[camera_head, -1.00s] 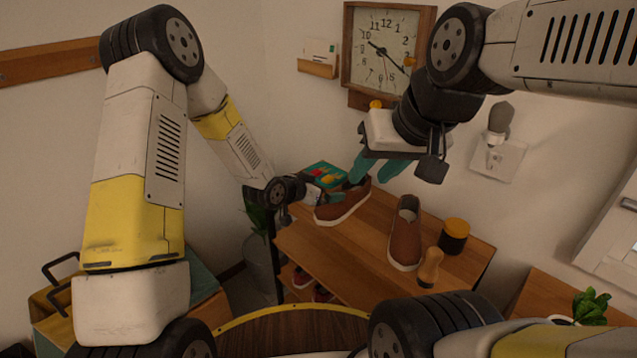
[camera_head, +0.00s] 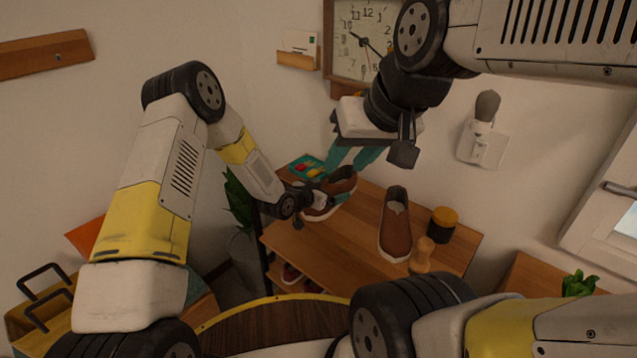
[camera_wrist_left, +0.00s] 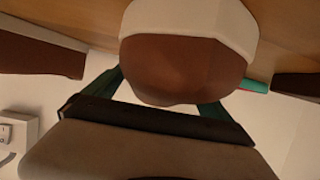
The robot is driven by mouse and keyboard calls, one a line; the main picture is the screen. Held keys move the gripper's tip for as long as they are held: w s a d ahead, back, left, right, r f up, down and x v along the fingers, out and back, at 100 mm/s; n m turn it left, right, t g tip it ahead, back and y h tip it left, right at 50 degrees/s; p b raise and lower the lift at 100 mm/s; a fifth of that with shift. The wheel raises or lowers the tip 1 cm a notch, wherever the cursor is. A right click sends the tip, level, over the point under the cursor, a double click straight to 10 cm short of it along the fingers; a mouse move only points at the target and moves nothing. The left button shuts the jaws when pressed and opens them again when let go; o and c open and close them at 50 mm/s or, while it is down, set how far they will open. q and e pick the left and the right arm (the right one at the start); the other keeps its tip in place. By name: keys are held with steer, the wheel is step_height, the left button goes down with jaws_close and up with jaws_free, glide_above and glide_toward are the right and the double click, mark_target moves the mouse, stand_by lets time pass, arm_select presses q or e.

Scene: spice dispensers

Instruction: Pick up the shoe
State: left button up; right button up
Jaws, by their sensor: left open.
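A brown shoe with a white sole (camera_head: 343,187) rests at the back left of the wooden shelf top. A second brown shoe (camera_head: 396,228) stands to its right, apart from both grippers. My left gripper (camera_head: 318,203) is open at the left shoe's near end, partly covering it. In the left wrist view the rounded brown end of a shoe (camera_wrist_left: 185,68) with its white sole fills the space between my green fingers; contact cannot be told. My right gripper (camera_head: 352,158) hangs above and behind the left shoe, its teal fingers apart, with nothing visible between them.
A colourful tray (camera_head: 306,167) lies behind the left shoe. A plant (camera_head: 240,203) stands left of the shelf. The shelf's front left is bare.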

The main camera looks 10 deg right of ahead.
arm_select(q)
steer(key=c, duration=1.7)
steer(key=shift+r, duration=0.1)
